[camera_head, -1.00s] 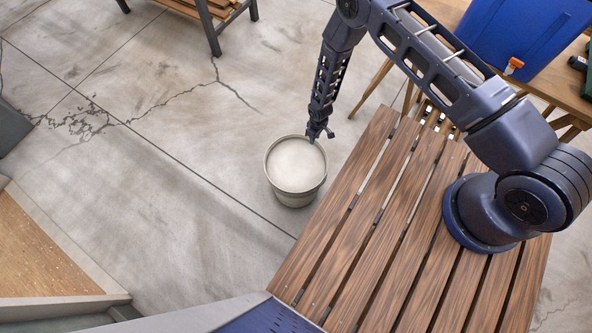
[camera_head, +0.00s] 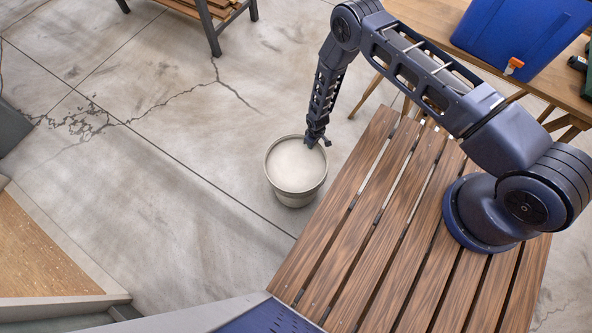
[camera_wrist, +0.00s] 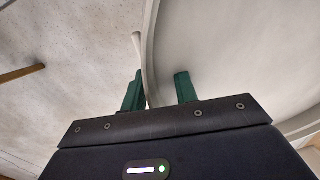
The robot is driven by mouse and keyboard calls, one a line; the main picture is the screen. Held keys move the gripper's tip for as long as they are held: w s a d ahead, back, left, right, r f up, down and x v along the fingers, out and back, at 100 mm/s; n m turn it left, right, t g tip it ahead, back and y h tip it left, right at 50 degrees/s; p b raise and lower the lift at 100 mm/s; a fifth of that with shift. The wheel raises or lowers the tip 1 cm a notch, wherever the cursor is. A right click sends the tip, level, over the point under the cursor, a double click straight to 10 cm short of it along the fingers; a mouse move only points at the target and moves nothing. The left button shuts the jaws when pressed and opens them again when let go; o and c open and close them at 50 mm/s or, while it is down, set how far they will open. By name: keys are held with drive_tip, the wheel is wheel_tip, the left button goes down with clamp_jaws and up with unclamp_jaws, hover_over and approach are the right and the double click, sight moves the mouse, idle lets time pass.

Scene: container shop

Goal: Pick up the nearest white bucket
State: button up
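The white bucket (camera_head: 295,197) stands upright on the concrete floor, left of the slatted wooden platform. My gripper (camera_head: 312,143) points down at the bucket's far right rim. In the wrist view the curved bucket rim (camera_wrist: 149,55) passes between the two green fingers of my gripper (camera_wrist: 160,88). The fingers are apart, with the rim nearer the left finger and a gap on the right. Contact with the rim cannot be made out. A thin pale bar beside the rim shows there too.
The slatted wooden platform (camera_head: 385,230) stands just right of the bucket. A wooden table (camera_head: 545,85) with a blue bin (camera_head: 520,35) is at the upper right. A dark-legged bench (camera_head: 212,28) is at the top. Open floor lies left of the bucket.

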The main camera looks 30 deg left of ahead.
drive_tip(key=shift+f, duration=0.2)
idle(0.6)
drive_tip(key=shift+c, duration=0.2)
clamp_jaws()
idle(1.2)
